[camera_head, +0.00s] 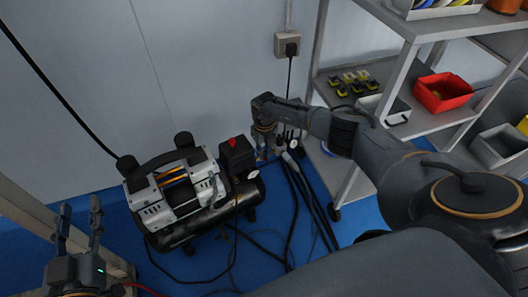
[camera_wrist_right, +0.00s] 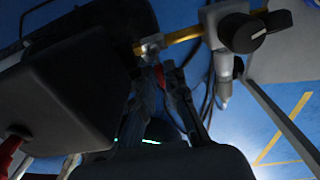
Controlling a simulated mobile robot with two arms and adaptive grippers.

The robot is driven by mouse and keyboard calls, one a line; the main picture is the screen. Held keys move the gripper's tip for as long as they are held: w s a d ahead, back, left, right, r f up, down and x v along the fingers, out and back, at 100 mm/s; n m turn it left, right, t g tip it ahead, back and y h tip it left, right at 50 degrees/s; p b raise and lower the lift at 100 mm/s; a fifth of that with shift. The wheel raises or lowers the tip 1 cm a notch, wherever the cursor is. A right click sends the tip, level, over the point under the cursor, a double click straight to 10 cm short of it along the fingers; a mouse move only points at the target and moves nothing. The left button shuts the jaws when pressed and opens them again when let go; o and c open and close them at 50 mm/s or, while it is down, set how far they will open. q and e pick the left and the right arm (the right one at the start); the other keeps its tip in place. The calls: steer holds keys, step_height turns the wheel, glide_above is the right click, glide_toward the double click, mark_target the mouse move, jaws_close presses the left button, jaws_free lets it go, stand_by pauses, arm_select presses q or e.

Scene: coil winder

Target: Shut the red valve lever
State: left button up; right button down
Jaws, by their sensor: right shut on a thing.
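My right gripper (camera_head: 264,146) points down beside the air compressor (camera_head: 172,198), just right of its black switch box (camera_head: 238,158). In the right wrist view its fingers (camera_wrist_right: 166,72) are close together. Their tips are at a small metal valve fitting (camera_wrist_right: 150,45) on a brass pipe (camera_wrist_right: 182,35). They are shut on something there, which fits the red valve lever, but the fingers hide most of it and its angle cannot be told. A red knob (camera_head: 232,142) sits on the switch box. My left gripper (camera_head: 78,232) is open and empty at the lower left.
A black dial (camera_wrist_right: 242,33) and regulator are on the pipe right of the fitting. Black hoses (camera_head: 294,205) run down to the blue floor. A metal shelf (camera_head: 408,35) with a red bin (camera_head: 442,92) stands at the right. A wall outlet (camera_head: 288,44) is behind.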

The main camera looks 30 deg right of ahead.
steer(key=c, duration=1.4)
jaws_free()
step_height(320, 180, up, 12)
steer(key=shift+d+r, duration=0.1)
steer(key=shift+s, duration=0.1)
